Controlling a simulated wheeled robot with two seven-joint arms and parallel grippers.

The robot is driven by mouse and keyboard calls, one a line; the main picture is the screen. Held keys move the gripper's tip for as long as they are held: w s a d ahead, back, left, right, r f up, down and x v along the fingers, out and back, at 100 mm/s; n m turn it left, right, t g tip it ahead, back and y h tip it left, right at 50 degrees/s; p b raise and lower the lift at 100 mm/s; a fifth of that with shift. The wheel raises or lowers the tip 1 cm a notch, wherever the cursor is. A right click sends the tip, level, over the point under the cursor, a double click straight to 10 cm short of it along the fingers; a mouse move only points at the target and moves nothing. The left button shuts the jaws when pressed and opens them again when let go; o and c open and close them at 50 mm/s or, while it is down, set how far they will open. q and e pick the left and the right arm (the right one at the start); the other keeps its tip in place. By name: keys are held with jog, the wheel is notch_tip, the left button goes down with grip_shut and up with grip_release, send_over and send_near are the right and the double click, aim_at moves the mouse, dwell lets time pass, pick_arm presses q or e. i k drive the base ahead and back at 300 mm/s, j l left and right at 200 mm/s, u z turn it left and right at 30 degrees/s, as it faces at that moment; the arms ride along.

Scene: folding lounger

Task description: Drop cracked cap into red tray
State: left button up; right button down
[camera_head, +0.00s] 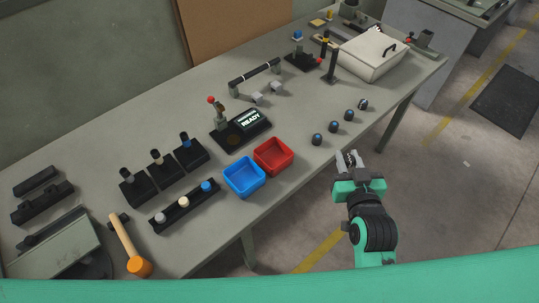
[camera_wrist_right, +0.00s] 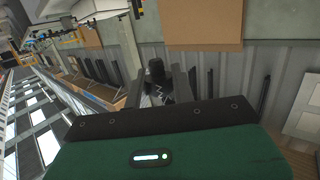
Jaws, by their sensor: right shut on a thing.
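My right gripper (camera_head: 347,157) is off the table's front edge, right of the red tray (camera_head: 285,164) and apart from it. In the right wrist view its fingers (camera_wrist_right: 158,88) are shut on a dark cap (camera_wrist_right: 155,70) with a white zigzag line on it, the cracked cap. In the head view the held cap is small and hard to make out. The red tray stands near the table's front edge and looks empty. My left gripper is not in view.
A blue tray (camera_head: 255,186) stands left of the red one. Several dark round caps (camera_head: 334,127) lie in a row along the table's right front. A device with a READY screen (camera_head: 250,119) is behind the trays. A mallet (camera_head: 125,243) lies at front left.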

aim_at(278, 161)
jog(key=l+u, duration=0.2)
jog(key=u, duration=0.2)
jog(key=l+u, duration=0.15)
jog(key=u, duration=0.25)
jog(key=k+l+u, duration=0.15)
jog(key=u, duration=0.2)
jog(key=k+l, duration=0.2)
jog(key=l, duration=0.15)
jog(key=k+l, duration=0.2)
jog(key=l, duration=0.15)
